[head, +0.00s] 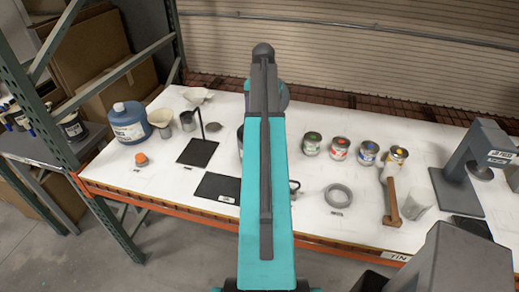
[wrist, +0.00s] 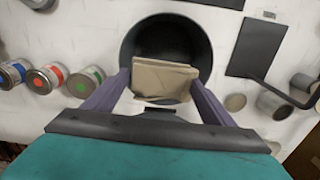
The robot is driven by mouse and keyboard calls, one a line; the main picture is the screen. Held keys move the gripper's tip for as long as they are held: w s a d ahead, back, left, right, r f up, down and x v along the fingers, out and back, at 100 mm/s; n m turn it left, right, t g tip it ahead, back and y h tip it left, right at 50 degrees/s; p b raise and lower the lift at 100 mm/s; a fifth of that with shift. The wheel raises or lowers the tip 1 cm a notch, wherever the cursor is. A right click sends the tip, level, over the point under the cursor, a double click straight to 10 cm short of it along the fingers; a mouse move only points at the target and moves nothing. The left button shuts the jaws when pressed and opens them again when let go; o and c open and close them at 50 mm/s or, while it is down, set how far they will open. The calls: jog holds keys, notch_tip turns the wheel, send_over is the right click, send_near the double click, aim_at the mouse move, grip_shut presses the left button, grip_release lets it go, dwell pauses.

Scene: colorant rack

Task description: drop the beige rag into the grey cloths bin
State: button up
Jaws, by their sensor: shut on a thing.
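The beige rag (wrist: 163,80) is folded and held between the two purple fingers of my gripper (wrist: 160,77) in the wrist view. The grey cloths bin (wrist: 204,48) is a round, dark, open container. In the wrist view the rag overlaps the near part of its opening, and the bin's dark inside shows beyond the rag. I cannot tell how high the rag is above the rim. In the head view my arm covers the gripper and the rag, and hides most or all of the bin.
Several paint cans (head: 340,148) stand right of my arm, with a grey ring (head: 338,195), a mallet-like tool (head: 391,205) and a grey machine (head: 470,165). A blue jug (head: 128,122) and dark mats (head: 198,152) are on the left. Bare white tabletop (head: 170,190) shows at front left.

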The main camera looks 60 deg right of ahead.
jog(key=shift+f, duration=1.45)
jog(key=o, duration=1.1)
jog(key=shift+r, duration=0.1)
jog(key=shift+r, duration=3.65)
